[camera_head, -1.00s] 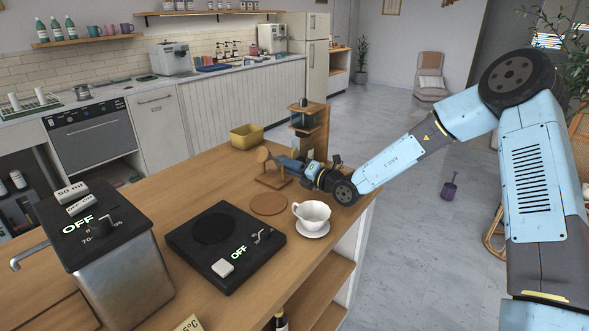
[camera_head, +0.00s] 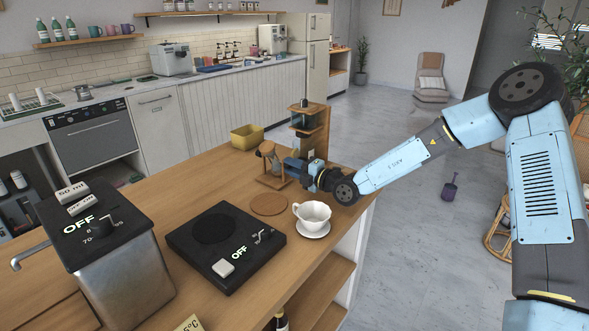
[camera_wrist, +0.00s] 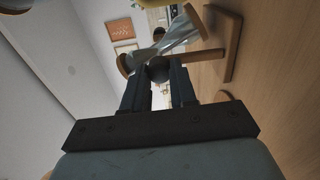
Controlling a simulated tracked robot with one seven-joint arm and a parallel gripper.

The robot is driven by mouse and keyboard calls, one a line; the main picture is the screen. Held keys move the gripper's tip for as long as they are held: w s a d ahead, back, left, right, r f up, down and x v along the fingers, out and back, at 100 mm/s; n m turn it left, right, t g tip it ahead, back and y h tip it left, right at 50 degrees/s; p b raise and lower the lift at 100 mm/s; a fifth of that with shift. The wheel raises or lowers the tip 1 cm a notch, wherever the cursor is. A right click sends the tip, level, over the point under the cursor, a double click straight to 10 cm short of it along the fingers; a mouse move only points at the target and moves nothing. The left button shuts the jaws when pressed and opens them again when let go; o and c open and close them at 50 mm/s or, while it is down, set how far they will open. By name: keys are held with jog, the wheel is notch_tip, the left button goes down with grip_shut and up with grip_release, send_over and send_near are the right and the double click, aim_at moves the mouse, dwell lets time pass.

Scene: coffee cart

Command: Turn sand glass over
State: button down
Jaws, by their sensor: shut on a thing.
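The sand glass (camera_head: 267,150) is a glass body with wooden end discs, mounted on a wooden stand (camera_head: 272,182) on the counter. It is tilted in its stand. In the wrist view the glass (camera_wrist: 178,42) runs slantwise between its two wooden discs, with the stand (camera_wrist: 232,48) to its right. My gripper (camera_head: 281,163) reaches it from the right. In the wrist view my gripper (camera_wrist: 159,74) is shut on a dark round knob at the sand glass's middle. The gripper partly hides the sand glass in the head view.
A yellow bin (camera_head: 246,137) stands behind the sand glass, and a wooden shelf unit (camera_head: 310,125) stands behind my gripper. A round wooden coaster (camera_head: 269,204), a white cup on a saucer (camera_head: 312,214) and a black scale (camera_head: 220,243) are in front.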

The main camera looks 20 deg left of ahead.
jog(key=shift+f, duration=0.1)
jog(key=c, duration=0.9)
grip_release()
jog(key=shift+d, duration=0.1)
jog(key=v, duration=1.3)
jog(key=shift+s+d+f, duration=0.1)
jog(key=shift+d, duration=0.2)
